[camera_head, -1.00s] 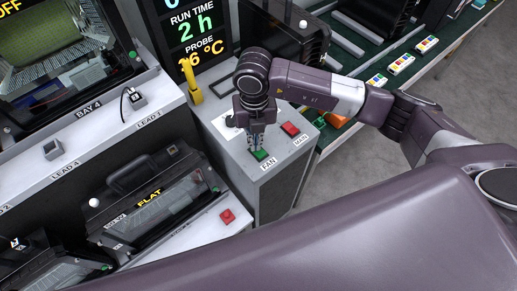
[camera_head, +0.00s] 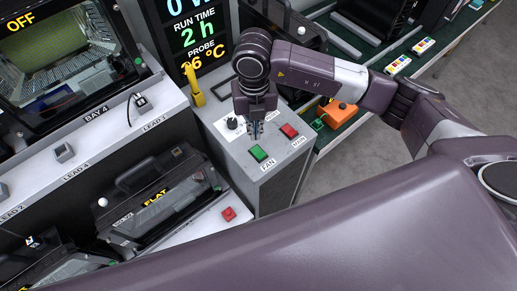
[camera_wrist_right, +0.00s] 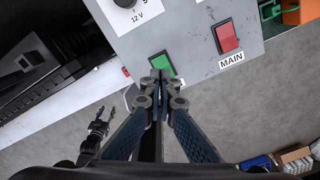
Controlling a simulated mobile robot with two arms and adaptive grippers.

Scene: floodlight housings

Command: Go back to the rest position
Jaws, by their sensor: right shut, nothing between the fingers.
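My right gripper (camera_head: 256,136) is shut and empty. In the head view it points down over the grey control box, just behind the green FAN button (camera_head: 258,153) and left of the red MAIN button (camera_head: 289,130). In the right wrist view the closed fingertips (camera_wrist_right: 160,75) overlap the lower part of the green button (camera_wrist_right: 161,64) in the picture; the gap to it is hard to judge.
A display (camera_head: 196,37) stands behind. A green bench (camera_head: 350,127) with an orange part (camera_head: 341,114) lies right.

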